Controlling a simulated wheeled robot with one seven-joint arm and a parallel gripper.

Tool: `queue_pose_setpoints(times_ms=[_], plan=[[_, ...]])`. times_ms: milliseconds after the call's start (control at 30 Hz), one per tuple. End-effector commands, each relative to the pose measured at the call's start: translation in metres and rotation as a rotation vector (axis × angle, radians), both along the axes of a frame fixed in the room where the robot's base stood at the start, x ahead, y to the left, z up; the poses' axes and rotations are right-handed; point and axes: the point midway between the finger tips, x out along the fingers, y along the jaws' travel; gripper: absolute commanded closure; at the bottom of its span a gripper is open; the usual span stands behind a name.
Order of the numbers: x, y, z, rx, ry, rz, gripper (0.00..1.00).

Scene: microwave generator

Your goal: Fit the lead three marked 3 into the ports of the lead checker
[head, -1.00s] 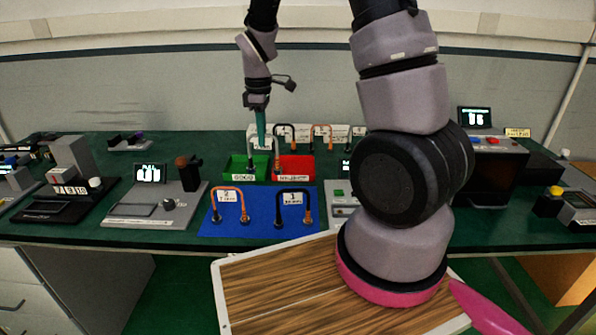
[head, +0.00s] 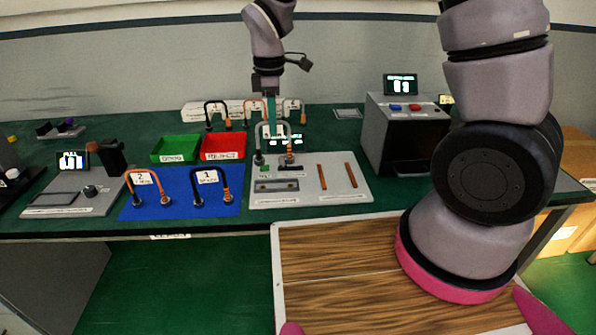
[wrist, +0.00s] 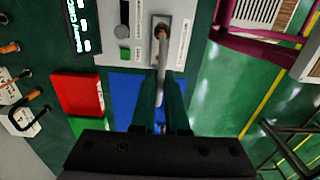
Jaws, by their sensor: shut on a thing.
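My gripper (head: 271,118) is shut on a pale grey arched lead (head: 287,128), pointing down over the lead checker (head: 308,193). A white label shows on the lead, but its mark is not readable. The checker is a light grey panel with a lit display (head: 283,142) at its back, partly behind the lead. The lead's two ends hang near the back left of the panel. In the wrist view, the grey lead (wrist: 163,62) runs between my fingers (wrist: 160,98) towards a slotted plate on the panel. I cannot tell whether its ends touch the ports.
A blue mat (head: 180,207) left of the checker holds leads 2 (head: 145,178) and 1 (head: 209,177). Green (head: 175,149) and red (head: 223,147) trays stand behind it. More leads stand on a white rack (head: 192,113). A grey box with a screen (head: 402,140) stands right.

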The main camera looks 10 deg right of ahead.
Motion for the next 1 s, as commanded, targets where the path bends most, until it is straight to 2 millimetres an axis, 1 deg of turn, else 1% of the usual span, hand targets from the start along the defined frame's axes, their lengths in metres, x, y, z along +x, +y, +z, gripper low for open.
queue_pose_setpoints(times_ms=[33, 100, 200, 333, 533, 633, 967, 1000], plan=[[-0.002, 0.000, -0.012, -0.004, 0.005, 0.001, 1.00], [-0.001, 0.000, -0.026, -0.004, 0.004, 0.001, 1.00], [-0.001, -0.001, -0.040, -0.003, 0.004, -0.001, 1.00], [-0.001, -0.001, -0.051, -0.002, 0.003, -0.003, 1.00], [0.000, -0.001, -0.078, -0.002, 0.003, -0.002, 1.00], [0.000, 0.000, -0.084, -0.001, 0.002, -0.003, 1.00], [0.000, -0.001, -0.086, -0.001, 0.001, -0.003, 1.00], [0.000, -0.001, -0.087, -0.001, 0.001, -0.003, 0.81]])
